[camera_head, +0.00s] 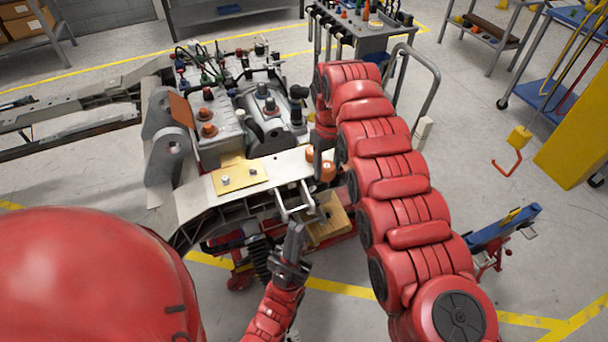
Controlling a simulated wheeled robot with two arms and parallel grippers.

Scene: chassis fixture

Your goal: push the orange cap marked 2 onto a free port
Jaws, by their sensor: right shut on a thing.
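My right gripper (318,158) reaches down from the upper right to the front end of the chassis plate. It is shut on an orange cap (327,172), which is partly hidden by the fingers. A bit of orange (310,154) also shows on the left side of the fingers. No number can be read. More orange caps (208,130) sit on the white housing (228,140) at the left. Which ports are free cannot be made out.
A tan plate (240,178) lies on the chassis's front. A wooden block (328,220) is below its right end. A dark cart (365,40) with bottles stands behind, and a blue and red stand (500,230) is at the right. Open floor lies around the chassis.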

